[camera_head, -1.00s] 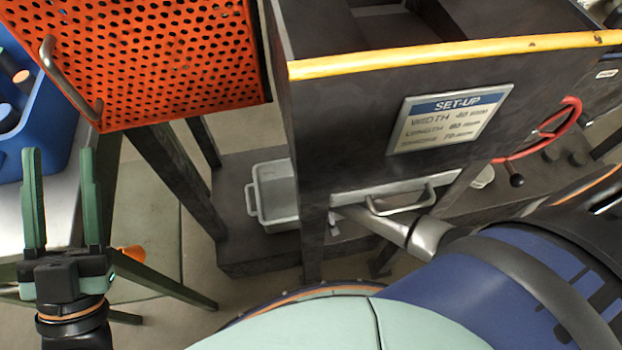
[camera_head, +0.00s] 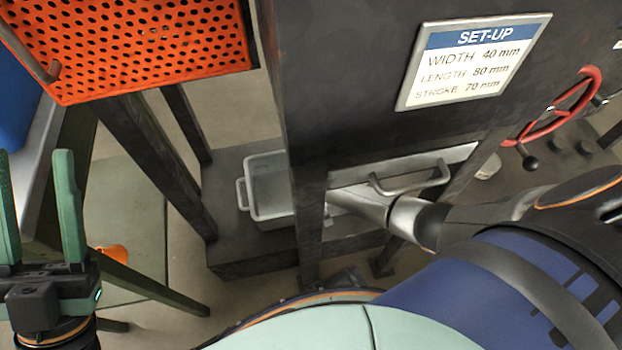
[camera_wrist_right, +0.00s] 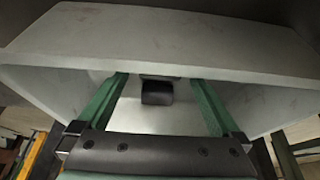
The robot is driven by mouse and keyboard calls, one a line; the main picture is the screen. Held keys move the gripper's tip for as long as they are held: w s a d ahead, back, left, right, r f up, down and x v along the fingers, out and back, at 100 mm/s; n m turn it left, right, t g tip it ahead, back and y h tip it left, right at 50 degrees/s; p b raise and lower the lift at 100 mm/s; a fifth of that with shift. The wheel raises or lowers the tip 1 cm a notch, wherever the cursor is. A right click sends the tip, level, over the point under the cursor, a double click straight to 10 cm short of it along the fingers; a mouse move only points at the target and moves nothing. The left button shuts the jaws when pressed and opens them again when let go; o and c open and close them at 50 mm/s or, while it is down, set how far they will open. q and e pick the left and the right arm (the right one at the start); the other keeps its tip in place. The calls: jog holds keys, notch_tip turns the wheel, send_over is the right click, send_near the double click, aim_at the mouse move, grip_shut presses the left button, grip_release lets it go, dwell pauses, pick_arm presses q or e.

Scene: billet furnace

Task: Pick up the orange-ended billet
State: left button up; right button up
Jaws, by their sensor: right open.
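In the right wrist view my right gripper (camera_wrist_right: 158,79) is open, its green fingers reaching into a grey metal trough (camera_wrist_right: 250,98). A dark block (camera_wrist_right: 157,94), perhaps a billet, lies between the fingers with a gap on each side. No orange end shows on it. In the head view the right gripper is hidden behind the machine front (camera_head: 400,135); my arm goes in below the drawer-like handle (camera_head: 410,180). My left gripper (camera_head: 35,165) is open and empty at the left edge. No orange-ended billet can be made out for certain.
A grey bin (camera_head: 268,190) stands on the machine's dark base. An orange perforated guard (camera_head: 150,45) is at upper left. A red handwheel (camera_head: 555,115) is at right, below the set-up sign (camera_head: 470,62). A small orange object (camera_head: 113,252) shows behind my left gripper.

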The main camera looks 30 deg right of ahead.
jog(key=shift+w+f, duration=0.25)
jog(key=shift+f, duration=0.3)
jog(key=shift+c, duration=0.2)
grip_shut()
dwell(0.4)
jog(key=shift+r, duration=0.1)
